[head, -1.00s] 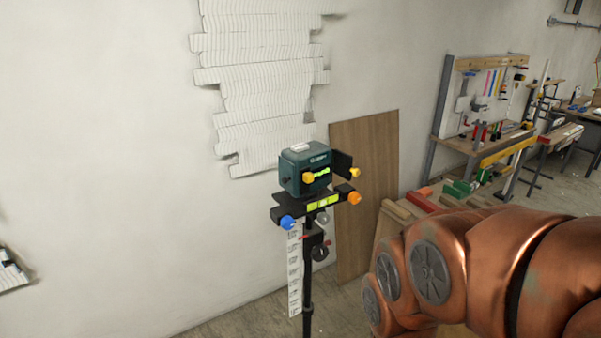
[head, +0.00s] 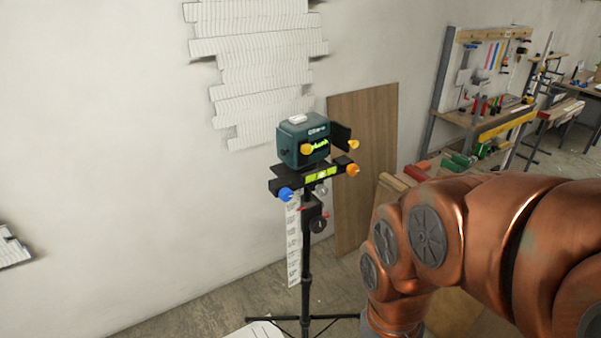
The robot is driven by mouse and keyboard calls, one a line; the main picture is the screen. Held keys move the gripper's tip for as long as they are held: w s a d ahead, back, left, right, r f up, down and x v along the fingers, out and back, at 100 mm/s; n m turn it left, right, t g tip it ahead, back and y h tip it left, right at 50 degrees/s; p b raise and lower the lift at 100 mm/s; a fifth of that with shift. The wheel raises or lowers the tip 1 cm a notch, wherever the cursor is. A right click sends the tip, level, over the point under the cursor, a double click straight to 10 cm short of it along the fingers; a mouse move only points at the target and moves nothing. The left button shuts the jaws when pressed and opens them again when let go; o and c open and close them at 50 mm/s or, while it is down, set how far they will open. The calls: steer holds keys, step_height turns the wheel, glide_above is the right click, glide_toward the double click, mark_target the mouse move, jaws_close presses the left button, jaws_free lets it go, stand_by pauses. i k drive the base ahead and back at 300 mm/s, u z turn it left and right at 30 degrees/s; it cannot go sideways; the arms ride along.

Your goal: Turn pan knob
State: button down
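A dark teal instrument box (head: 303,143) sits on a black tripod (head: 306,262) in the middle of the head view. Under the box is a black bar with a yellow-green level (head: 321,174). A blue knob (head: 286,194) is at the bar's left end and an orange knob (head: 352,169) at its right end. Two yellow-orange knobs show higher up, one on the box front (head: 306,149) and one at the right (head: 353,145). I cannot tell which is the pan knob. My copper-coloured arm is at the lower right, apart from the tripod in the picture. My gripper is out of view.
A wooden board (head: 362,165) leans on the white wall behind the tripod. A workbench with tools (head: 480,112) stands at the back right. Tripod legs spread on the floor near a white sheet (head: 258,330). The left floor looks clear.

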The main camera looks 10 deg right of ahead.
mark_target(321, 190)
steer(key=z, duration=1.25)
steer(key=k, duration=0.75)
steer(key=u, duration=1.2)
steer(key=i, duration=0.5)
steer(key=z, duration=0.05)
